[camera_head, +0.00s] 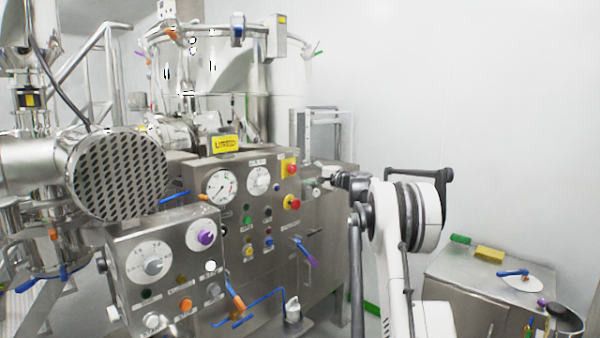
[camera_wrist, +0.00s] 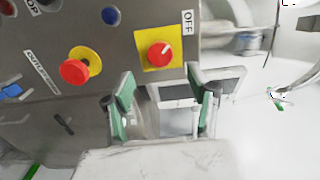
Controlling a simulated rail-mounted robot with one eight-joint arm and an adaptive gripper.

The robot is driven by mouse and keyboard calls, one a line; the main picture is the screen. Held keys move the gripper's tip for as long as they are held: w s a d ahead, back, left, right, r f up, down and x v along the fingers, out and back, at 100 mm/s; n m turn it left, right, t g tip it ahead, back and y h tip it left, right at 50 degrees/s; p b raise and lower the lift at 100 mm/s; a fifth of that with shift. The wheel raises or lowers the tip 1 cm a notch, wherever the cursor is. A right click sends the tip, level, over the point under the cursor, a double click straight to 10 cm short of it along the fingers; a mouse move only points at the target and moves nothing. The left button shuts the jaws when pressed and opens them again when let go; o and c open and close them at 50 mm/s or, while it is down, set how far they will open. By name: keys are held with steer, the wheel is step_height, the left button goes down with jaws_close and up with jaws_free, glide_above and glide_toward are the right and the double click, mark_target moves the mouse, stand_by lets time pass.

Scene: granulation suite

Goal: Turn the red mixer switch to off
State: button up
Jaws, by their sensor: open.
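The red mixer switch (camera_wrist: 159,56) is a round red knob on a square yellow plate, with an OFF label (camera_wrist: 187,22) beside it. A small pale mark shows on the knob's upper right side in the wrist view. In the head view the switch (camera_head: 292,169) is at the upper right of the steel control panel (camera_head: 232,172). My gripper (camera_wrist: 165,98) is open and empty in the wrist view. Its green-padded fingers point towards the switch, one to each side below it, apart from it. In the head view my gripper (camera_head: 328,175) is small, right of the panel.
A red mushroom button (camera_wrist: 74,71) on a round yellow base sits close to the switch; it also shows below it in the head view (camera_head: 294,203). Dials and buttons fill the panel's left. A steel cabinet (camera_head: 480,285) with loose items stands at the right.

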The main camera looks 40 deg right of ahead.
steer(key=shift+s+d, duration=0.15)
steer(key=shift+s, duration=0.9)
steer(key=shift+s+d, duration=0.15)
steer(key=shift+s, duration=0.85)
steer(key=s+a+r+n+g+y, duration=0.1)
steer(key=s+a+n+g, duration=0.25)
steer(key=a, duration=1.35)
steer(key=s+a+r+n+g+y, duration=0.1)
steer(key=s+a+r+n+g, duration=0.2)
steer(key=a, duration=1.4)
steer(key=s+a+f+n+g+h, duration=0.15)
steer(key=s+a+f, duration=0.25)
steer(key=s+a, duration=0.4)
steer(key=s+a+f+n+g, duration=0.1)
steer(key=s+a+f+n, duration=0.3)
steer(key=s, duration=0.6)
steer(key=s+a+f+n+g+h, duration=0.1)
steer(key=s+a+f, duration=0.2)
steer(key=s+a, duration=0.55)
steer(key=s+a+f+n+h+b, duration=0.1)
steer(key=s+f+n+h+b, duration=0.1)
steer(key=s+f, duration=1.1)
steer(key=shift+s+f+n+g+b, duration=0.25)
steer(key=shift+s+n+b, duration=0.35)
steer(key=shift+b, duration=0.65)
